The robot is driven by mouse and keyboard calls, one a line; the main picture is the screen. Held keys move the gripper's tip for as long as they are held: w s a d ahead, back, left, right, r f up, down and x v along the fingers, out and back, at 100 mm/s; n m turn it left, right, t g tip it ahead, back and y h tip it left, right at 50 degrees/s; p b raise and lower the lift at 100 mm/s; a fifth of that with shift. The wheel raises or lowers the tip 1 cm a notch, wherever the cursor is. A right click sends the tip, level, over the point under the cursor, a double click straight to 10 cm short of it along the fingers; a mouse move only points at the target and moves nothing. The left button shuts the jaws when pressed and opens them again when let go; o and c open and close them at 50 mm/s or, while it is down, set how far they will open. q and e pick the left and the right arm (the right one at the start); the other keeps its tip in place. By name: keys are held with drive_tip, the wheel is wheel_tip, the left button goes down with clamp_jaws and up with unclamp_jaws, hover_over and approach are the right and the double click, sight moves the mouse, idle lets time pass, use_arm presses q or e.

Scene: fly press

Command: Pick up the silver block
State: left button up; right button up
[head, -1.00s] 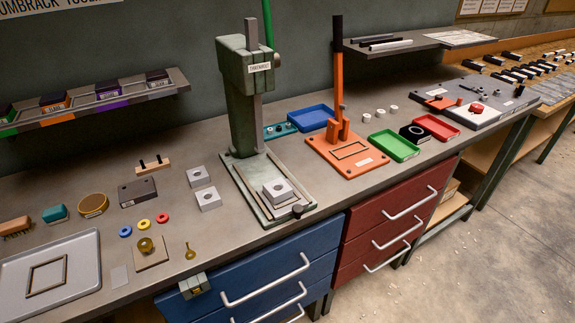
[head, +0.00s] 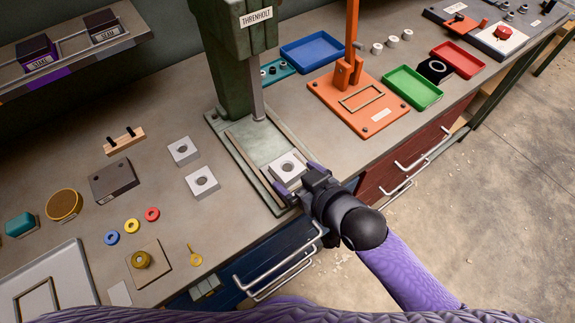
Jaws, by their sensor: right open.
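A silver block (head: 287,165) with a round dark hole in its top sits on the bed of the green fly press (head: 222,70), below the ram. My right gripper (head: 299,179) is open at the near right side of this block, its purple fingers spread by the block's near corner. I cannot tell whether they touch it. Two similar silver blocks, one farther back (head: 183,151) and one nearer (head: 202,182), stand on the bench left of the press. My left gripper is not in view.
An orange press (head: 375,106) stands to the right, with blue (head: 311,48), green (head: 412,88) and red (head: 458,59) trays around it. Left on the bench are a dark grey block (head: 113,179), coloured rings (head: 132,225) and a pale tray (head: 58,270).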

sight(285, 165)
drive_tip(key=b+x, duration=0.1)
drive_tip(key=x, duration=0.2)
drive_tip(key=shift+w+a, duration=0.1)
drive_tip(key=shift+w, duration=0.25)
drive_tip(key=shift+w+a+f, duration=0.1)
drive_tip(key=shift+w+a, duration=0.1)
drive_tip(key=shift+w, duration=0.05)
drive_tip(key=shift+c, duration=0.9)
clamp_jaws()
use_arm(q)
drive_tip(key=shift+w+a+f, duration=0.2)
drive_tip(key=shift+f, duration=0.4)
